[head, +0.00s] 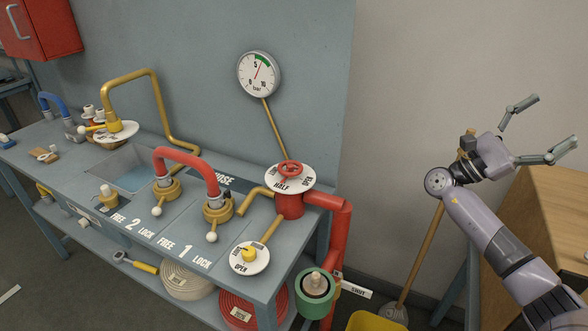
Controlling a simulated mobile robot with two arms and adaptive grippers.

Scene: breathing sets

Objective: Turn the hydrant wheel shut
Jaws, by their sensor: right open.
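The red hydrant wheel (291,169) sits on top of a red hydrant body (289,206) at the right end of the grey bench. A round white plate (275,182) lies under the wheel. A red pipe runs down from the hydrant at the bench's end. My right gripper (555,120) is open and empty, raised at the far right, well away from the wheel. My left gripper is not in view.
A pressure gauge (258,74) stands behind the wheel. A yellow-knobbed valve plate (249,259) and red hose loop (187,156) lie in front and left. A SHUT tag (356,290) shows beside the green reel.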

